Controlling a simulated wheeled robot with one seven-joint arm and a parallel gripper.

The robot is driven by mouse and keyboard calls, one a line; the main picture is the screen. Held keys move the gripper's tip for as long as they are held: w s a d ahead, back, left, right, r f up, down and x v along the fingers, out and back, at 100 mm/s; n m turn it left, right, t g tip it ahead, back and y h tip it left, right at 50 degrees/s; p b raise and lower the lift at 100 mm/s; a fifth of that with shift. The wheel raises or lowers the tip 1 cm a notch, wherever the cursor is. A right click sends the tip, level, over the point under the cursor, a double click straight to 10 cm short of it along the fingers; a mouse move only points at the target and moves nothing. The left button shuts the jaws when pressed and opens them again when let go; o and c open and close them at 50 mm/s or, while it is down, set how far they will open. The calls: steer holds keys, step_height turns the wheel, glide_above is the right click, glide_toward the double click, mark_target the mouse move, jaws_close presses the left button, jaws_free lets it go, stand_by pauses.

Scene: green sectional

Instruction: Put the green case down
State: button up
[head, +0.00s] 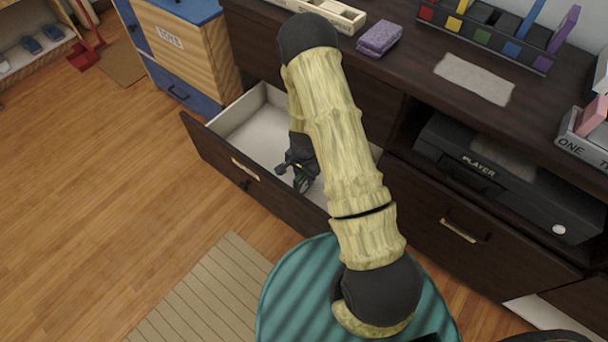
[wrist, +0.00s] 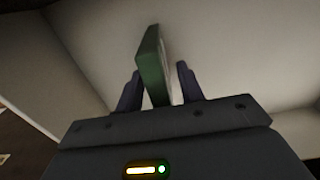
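The green case (wrist: 152,65) is a thin upright slab between the two fingers of my gripper (wrist: 158,82) in the wrist view. Its green side is by the left finger. A narrow pale gap shows between its upper part and the right finger, and I cannot tell whether both fingers press on it. In the head view my gripper (head: 298,176) is down in the open drawer (head: 240,112), with a small part of the green case (head: 302,184) showing at it. My arm hides part of the drawer.
The drawer's pale floor looks bare around the gripper. Its dark front panel (head: 215,158) and side walls stand close by. A black player (head: 500,170) sits in the shelf to the right. A teal round surface (head: 290,300) is in front.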

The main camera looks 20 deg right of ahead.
step_height(320, 180, up, 12)
steer(key=p, duration=0.5)
steer(key=shift+f, duration=0.25)
steer(key=shift+r, duration=0.4)
steer(key=shift+r, duration=0.1)
steer(key=s+r+n+t, duration=0.1)
steer(key=s+r+n, duration=0.4)
steer(key=r, duration=0.6)
steer(key=s+r+n+t, duration=0.1)
steer(key=s+r+n, duration=0.4)
steer(key=s+r, duration=0.3)
step_height(320, 180, up, 4)
steer(key=shift+f+n+t, duration=0.1)
steer(key=shift+n+t, duration=0.2)
steer(key=shift+n, duration=0.1)
steer(key=shift+d, duration=0.15)
